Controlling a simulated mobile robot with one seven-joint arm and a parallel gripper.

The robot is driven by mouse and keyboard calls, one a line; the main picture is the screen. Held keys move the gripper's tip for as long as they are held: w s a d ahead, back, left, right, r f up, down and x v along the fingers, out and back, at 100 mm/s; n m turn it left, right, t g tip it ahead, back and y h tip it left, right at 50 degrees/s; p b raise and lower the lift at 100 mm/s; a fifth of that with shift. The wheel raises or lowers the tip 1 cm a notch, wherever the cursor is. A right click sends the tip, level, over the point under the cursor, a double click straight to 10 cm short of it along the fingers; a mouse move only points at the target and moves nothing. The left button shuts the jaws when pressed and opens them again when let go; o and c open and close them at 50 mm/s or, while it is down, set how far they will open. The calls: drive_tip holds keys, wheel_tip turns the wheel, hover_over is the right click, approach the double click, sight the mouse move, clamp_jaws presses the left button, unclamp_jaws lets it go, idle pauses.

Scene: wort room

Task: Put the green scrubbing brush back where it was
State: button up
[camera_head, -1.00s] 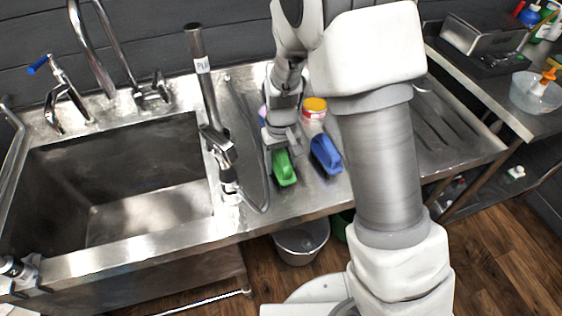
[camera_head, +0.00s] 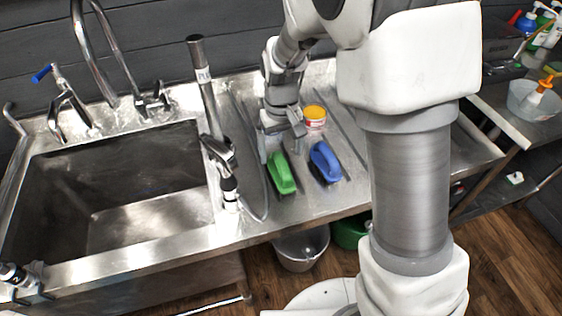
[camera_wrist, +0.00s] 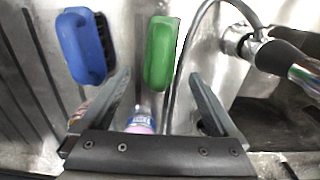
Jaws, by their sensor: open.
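The green scrubbing brush (camera_head: 281,174) lies on the steel drainboard right of the sink, beside the blue brush (camera_head: 325,162), with a gap between them. My gripper (camera_head: 282,137) is just behind the green brush's far end in the head view. In the wrist view the green brush (camera_wrist: 161,53) lies ahead of my open fingers (camera_wrist: 158,82), in line with the gap between them. Nothing is held. The blue brush (camera_wrist: 81,45) is to its left there. The head view does not show clearly how high my gripper is above the drainboard.
A yellow-lidded tub (camera_head: 314,116) stands behind the blue brush. A bottle (camera_wrist: 140,122) shows low between my fingers in the wrist view. The spray tap (camera_head: 222,150) and its hose stand left of the green brush, at the edge of the sink (camera_head: 120,180). The drainboard's front is clear.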

sight(282, 162)
wheel_tip(282, 162, up, 4)
drive_tip(key=shift+r, duration=0.1)
drive_tip(key=shift+d+r, duration=0.1)
drive_tip(key=shift+r, duration=0.15)
drive_tip(key=s+d+r+m+t, duration=0.1)
drive_tip(key=s+d+r+t, duration=0.1)
drive_tip(key=s+d+r, duration=0.3)
drive_tip(key=s+d+r+m+t, duration=0.1)
drive_tip(key=s+d+r, duration=0.25)
drive_tip(key=r, duration=0.35)
drive_tip(key=s+d+r+t, duration=0.1)
drive_tip(key=s+d, duration=0.1)
drive_tip(key=s, duration=0.3)
drive_tip(key=s+d+r+m+t, duration=0.1)
drive_tip(key=s+r, duration=0.1)
drive_tip(key=s, duration=0.3)
drive_tip(key=shift+d+t, duration=0.3)
drive_tip(key=shift+d, duration=0.05)
